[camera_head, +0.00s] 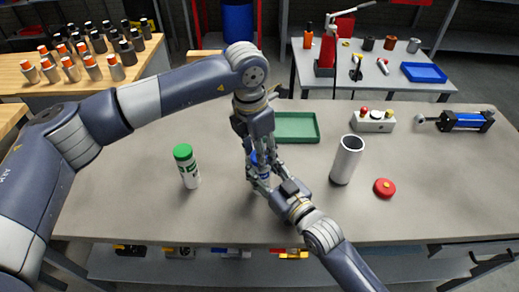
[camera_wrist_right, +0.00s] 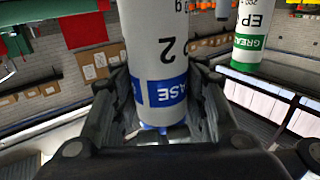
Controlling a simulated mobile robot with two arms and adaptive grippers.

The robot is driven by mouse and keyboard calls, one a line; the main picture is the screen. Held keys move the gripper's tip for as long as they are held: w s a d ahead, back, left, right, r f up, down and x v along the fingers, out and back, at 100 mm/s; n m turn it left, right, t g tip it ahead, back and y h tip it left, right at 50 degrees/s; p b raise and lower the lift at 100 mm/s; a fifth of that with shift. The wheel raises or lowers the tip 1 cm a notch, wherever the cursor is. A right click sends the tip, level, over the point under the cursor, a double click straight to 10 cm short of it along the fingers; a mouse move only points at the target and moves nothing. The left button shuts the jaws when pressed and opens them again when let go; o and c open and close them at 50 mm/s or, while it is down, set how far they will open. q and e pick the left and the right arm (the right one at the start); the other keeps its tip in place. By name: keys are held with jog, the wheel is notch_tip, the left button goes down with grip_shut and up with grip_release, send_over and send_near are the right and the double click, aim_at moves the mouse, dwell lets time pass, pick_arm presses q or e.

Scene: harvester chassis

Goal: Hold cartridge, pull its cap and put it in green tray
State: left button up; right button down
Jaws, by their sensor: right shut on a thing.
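A white cartridge with a blue band (camera_wrist_right: 165,95) stands between the fingers of my right gripper (camera_wrist_right: 158,110), which is shut on it. The cartridge appears upside down in the right wrist view. In the head view my right gripper (camera_head: 265,182) comes from the lower right, and only blue parts of the cartridge (camera_head: 256,158) show among the fingers. My left gripper (camera_head: 257,150) points down from above, right at the cartridge's upper end. Whether its fingers touch the cap is hidden. The green tray (camera_head: 298,141) lies behind the grippers and looks empty.
A green-capped cartridge (camera_head: 187,166) stands upright to the left. A silver cylinder (camera_head: 346,160), a red button-like disc (camera_head: 384,187), a control box (camera_head: 374,122) and a blue cylinder unit (camera_head: 466,121) are to the right on the grey bench (camera_head: 120,195). The front left of the bench is clear.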

pick_arm(q)
jog(key=shift+r, duration=0.1)
jog(key=shift+r, duration=1)
jog(key=shift+r, duration=2)
pick_arm(e)
jog(key=c, duration=0.9)
grip_release()
jog(key=shift+o, duration=0.2)
